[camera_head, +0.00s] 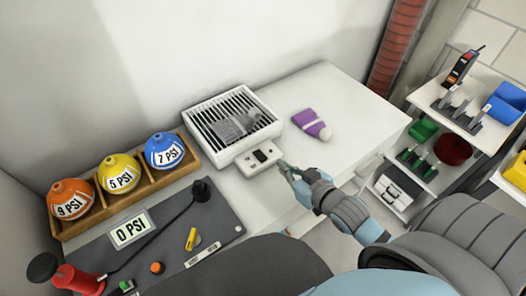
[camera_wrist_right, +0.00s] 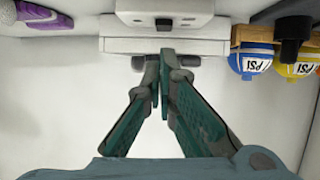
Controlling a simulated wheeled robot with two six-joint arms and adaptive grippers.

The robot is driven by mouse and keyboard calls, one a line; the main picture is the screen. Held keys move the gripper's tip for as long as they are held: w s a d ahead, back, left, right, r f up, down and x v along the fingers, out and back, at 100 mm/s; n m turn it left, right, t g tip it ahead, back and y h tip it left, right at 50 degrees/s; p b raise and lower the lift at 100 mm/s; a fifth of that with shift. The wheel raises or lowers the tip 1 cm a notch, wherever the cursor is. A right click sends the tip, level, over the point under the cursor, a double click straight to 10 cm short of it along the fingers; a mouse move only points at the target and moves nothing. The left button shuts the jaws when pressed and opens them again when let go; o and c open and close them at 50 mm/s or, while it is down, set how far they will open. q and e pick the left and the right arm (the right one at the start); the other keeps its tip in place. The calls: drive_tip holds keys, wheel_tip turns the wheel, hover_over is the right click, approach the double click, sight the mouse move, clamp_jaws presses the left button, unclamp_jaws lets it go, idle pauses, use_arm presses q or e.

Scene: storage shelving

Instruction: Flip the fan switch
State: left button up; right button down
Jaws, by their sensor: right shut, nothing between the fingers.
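The fan (camera_head: 232,118) is a white box with a dark slatted grille, lying on the white table against the wall. Its switch panel (camera_head: 250,166) sticks out at the front, with a small black switch (camera_head: 260,156) on top. My right gripper (camera_head: 284,166) is just right of the panel, its fingertips close to the panel's edge; I cannot tell whether they touch. In the right wrist view its fingers (camera_wrist_right: 160,62) are closed together and empty, pointing toward the white panel (camera_wrist_right: 165,18) at the top. My left gripper is not in view.
A purple and white object (camera_head: 312,124) lies right of the fan. A wooden rack (camera_head: 97,211) with orange, yellow and blue PSI balls stands left, behind a dark pump board (camera_head: 165,235) with a red-handled part. Shelves (camera_head: 470,110) with tools and bins are at the right.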

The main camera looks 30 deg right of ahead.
drive_tip(key=w+r, duration=0.1)
drive_tip(key=r+t+y, duration=0.1)
drive_tip(key=shift+w+d+r+t, duration=0.15)
drive_tip(key=shift+w+r+t, duration=0.15)
drive_tip(key=shift+w+r, duration=0.1)
drive_tip(key=b, duration=0.4)
hover_over(265, 157)
wheel_tip(265, 157, down, 3)
drive_tip(key=shift+r, duration=0.2)
drive_tip(key=f+b, duration=0.1)
drive_tip(key=w+f+b, duration=0.1)
drive_tip(key=f, duration=0.1)
drive_tip(key=shift+f, duration=0.2)
drive_tip(key=shift+s+f, duration=0.1)
drive_tip(key=shift+f, duration=0.15)
